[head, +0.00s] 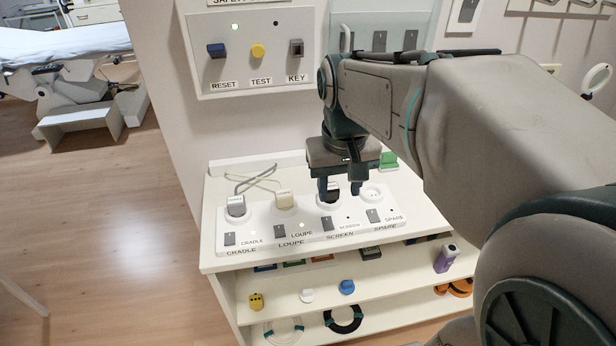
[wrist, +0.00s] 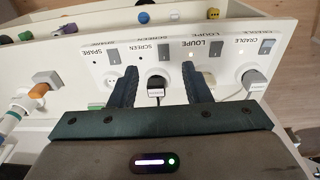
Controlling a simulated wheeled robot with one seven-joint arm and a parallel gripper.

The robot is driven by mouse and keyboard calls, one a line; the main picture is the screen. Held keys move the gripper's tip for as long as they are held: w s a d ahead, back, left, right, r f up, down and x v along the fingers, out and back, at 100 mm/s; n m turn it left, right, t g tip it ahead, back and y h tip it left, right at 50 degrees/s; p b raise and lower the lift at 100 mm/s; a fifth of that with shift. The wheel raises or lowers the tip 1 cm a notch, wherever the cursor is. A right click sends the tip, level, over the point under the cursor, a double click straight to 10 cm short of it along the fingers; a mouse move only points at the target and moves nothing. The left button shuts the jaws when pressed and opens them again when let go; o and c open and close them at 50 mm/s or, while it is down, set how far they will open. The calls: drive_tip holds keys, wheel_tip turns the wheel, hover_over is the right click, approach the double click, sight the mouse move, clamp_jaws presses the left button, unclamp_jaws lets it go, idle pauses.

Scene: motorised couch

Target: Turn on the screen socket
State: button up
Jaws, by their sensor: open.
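A white socket strip (head: 262,240) lies on the top of a white shelf unit, with sockets labelled CRADLE, LOUPE, SCREEN and SPARE. The screen switch (head: 327,223) is a small dark rocker in front of the screen socket; it also shows in the wrist view (wrist: 163,52). The screen lamp (head: 348,217) looks dark, while the loupe lamp (head: 301,224) glows white. A black plug (wrist: 156,84) sits in the screen socket. My gripper (head: 340,188) is open over that socket, its fingers on either side of the plug; I cannot tell whether they touch it.
A grey plug (head: 236,206) and a pale plug (head: 284,199) sit in the cradle and loupe sockets. The spare socket (head: 372,192) is empty. A wall panel (head: 256,75) with RESET, TEST and KEY is above. Lower shelves hold small items. Open floor lies left.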

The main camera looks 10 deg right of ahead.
sight(329, 229)
drive_tip(key=shift+g, duration=0.5)
drive_tip(key=w+f, duration=0.1)
drive_tip(key=f, duration=0.3)
drive_tip(key=w+f+b, duration=0.1)
drive_tip(key=f, duration=0.4)
drive_tip(key=w+f, duration=0.2)
drive_tip(key=f, duration=0.3)
drive_tip(key=shift+w+f, duration=0.1)
drive_tip(key=shift+f, duration=0.05)
clamp_jaws()
